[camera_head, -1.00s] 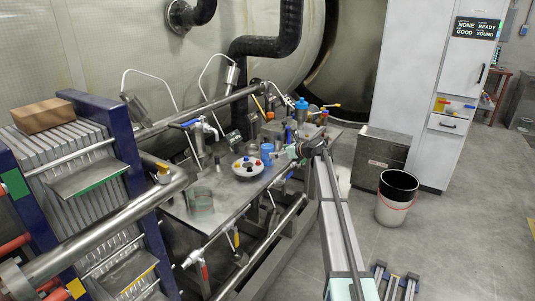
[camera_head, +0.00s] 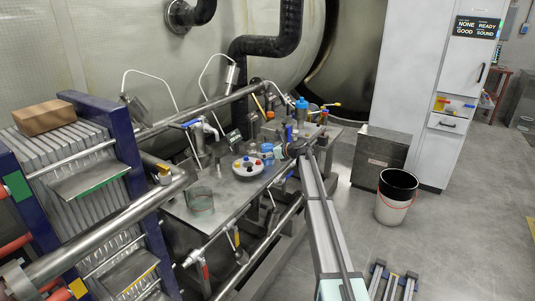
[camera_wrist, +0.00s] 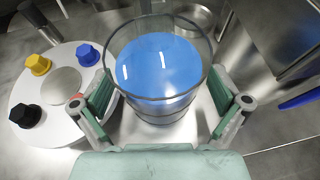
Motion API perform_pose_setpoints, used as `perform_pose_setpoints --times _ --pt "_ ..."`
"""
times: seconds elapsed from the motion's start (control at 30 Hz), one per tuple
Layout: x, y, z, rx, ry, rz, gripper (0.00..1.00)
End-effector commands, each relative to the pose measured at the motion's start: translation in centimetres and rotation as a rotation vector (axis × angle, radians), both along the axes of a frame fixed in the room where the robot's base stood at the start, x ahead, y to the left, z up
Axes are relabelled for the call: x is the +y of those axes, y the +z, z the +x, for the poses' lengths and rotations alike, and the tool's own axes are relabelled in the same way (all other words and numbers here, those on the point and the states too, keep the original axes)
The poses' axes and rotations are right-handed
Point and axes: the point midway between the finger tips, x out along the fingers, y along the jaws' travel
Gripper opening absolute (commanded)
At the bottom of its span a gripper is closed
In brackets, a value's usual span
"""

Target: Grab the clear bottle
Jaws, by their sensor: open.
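A clear, round, open-topped vessel with blue inside (camera_wrist: 158,70) stands between the fingers of my gripper (camera_wrist: 160,104) in the wrist view. The fingers are spread wide, one on each side, and I see no firm contact. The vessel's lower part is partly hidden by its own wall and reflections. In the head view a small blue vessel (camera_head: 266,150) stands on the bench just left of my gripper (camera_head: 280,152), and seems to be the same one. Another clear cylinder (camera_head: 200,200) stands at the bench's near left.
A white round tray (camera_head: 248,168) with several coloured knobs sits close left of the vessel; it also shows in the wrist view (camera_wrist: 68,80). A blue bottle (camera_head: 302,108) and other small items crowd the bench behind. A metal bin (camera_head: 382,157) and a bucket (camera_head: 396,197) stand right.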

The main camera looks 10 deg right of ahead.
Motion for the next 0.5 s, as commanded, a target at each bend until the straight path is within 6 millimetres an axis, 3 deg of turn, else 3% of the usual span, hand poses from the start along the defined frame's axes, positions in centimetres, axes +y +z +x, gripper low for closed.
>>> perform_pose_setpoints --times 0.07,0.3,0.5 --pt "-0.01 0.0 -0.03 0.0 0.0 0.0 0.99" --pt "-0.02 0.01 -0.04 0.0 0.0 0.0 0.17" --pt "-0.01 0.08 -0.03 -0.001 0.0 0.001 0.17"
